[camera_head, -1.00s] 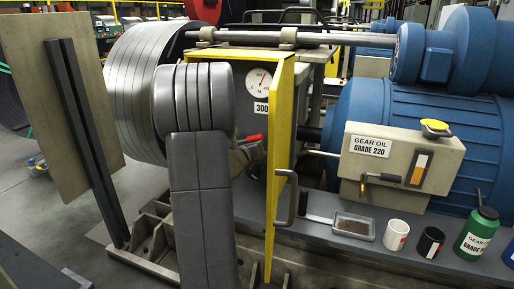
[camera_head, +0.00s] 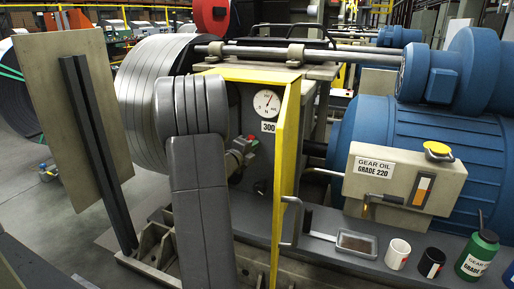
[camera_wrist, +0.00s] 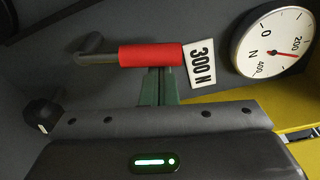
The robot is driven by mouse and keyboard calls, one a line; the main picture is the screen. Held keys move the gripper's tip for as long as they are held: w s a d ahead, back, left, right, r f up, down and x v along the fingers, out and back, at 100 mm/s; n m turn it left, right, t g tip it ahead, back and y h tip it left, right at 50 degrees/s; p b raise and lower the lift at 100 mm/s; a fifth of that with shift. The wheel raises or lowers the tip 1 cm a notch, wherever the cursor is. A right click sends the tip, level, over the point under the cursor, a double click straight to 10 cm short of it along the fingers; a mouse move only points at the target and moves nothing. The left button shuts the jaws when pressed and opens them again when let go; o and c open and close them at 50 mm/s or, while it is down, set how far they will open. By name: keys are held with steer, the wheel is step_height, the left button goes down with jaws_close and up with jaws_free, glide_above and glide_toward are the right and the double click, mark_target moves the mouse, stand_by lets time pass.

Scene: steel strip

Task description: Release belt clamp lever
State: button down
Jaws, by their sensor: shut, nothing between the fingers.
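The clamp lever shows in the wrist view as a grey bent rod with a red grip (camera_wrist: 151,55), lying across the picture. In the head view only a small red bit (camera_head: 251,138) shows beside my gripper. My gripper (camera_wrist: 158,72) has its green fingers shut and empty. They overlap the lower edge of the red grip in the picture; I cannot tell whether they touch it. In the head view my gripper (camera_head: 241,147) is inside the yellow-edged opening, partly hidden by my arm. The round gauge (camera_wrist: 276,42) has its red needle between 200 and 400, next to a 300 N label (camera_wrist: 200,65).
The open yellow guard door (camera_head: 284,150) with its handle stands just right of my gripper. A black knob (camera_wrist: 43,110) is at the left in the wrist view.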

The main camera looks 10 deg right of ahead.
steer(key=shift+w+a+r+n, duration=0.35)
steer(key=shift+w+a+n, duration=0.2)
steer(key=shift+a+n, duration=0.2)
steer(key=shift+a, duration=0.1)
stand_by(0.3)
steer(key=s+a+b, duration=0.1)
steer(key=s+a, duration=0.2)
steer(key=s, duration=0.6)
stand_by(0.4)
